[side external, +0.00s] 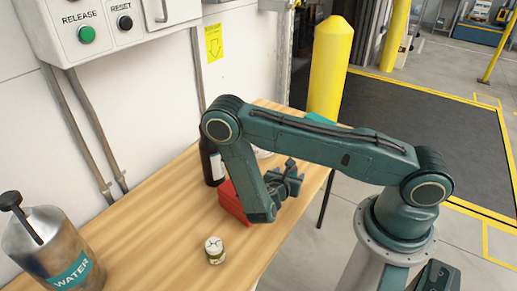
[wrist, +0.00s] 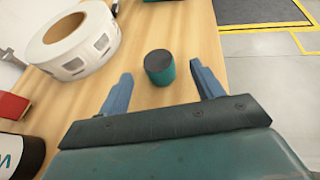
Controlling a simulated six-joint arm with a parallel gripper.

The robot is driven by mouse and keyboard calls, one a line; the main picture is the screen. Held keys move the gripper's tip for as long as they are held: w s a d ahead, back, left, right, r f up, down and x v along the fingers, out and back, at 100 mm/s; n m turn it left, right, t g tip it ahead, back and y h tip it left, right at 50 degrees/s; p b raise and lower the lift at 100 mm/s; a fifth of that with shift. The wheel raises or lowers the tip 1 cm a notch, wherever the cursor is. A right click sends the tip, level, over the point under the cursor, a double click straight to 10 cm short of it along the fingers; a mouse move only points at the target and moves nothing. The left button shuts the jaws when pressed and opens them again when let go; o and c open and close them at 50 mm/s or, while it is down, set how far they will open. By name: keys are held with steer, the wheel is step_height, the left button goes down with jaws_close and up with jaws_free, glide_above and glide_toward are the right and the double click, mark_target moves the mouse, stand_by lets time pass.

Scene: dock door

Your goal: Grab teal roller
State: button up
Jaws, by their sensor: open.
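The teal roller (wrist: 160,67) is a short cylinder with a dark grey end face, standing on the wooden table in the wrist view. My gripper (wrist: 161,80) is open, with its two blue fingers apart and the roller beyond and between their tips. The frames do not show it touching either finger. In the side view my gripper (side external: 290,172) is over the table's far part, beside the red box. I cannot make out the roller in the side view; my arm covers part of that area.
A white label roll (wrist: 75,42) lies left of the roller. A red box (side external: 232,203) and a dark bottle (side external: 211,163) stand near my gripper. A small jar (side external: 214,250) and a water can (side external: 52,250) are nearer the camera. The table edge is to the roller's right.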

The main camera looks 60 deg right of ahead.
steer(key=shift+x, duration=2.6)
steer(key=shift+w, duration=0.1)
steer(key=c, duration=1.2)
steer(key=shift+o, duration=0.2)
steer(key=shift+r, duration=0.1)
step_height(320, 180, up, 20)
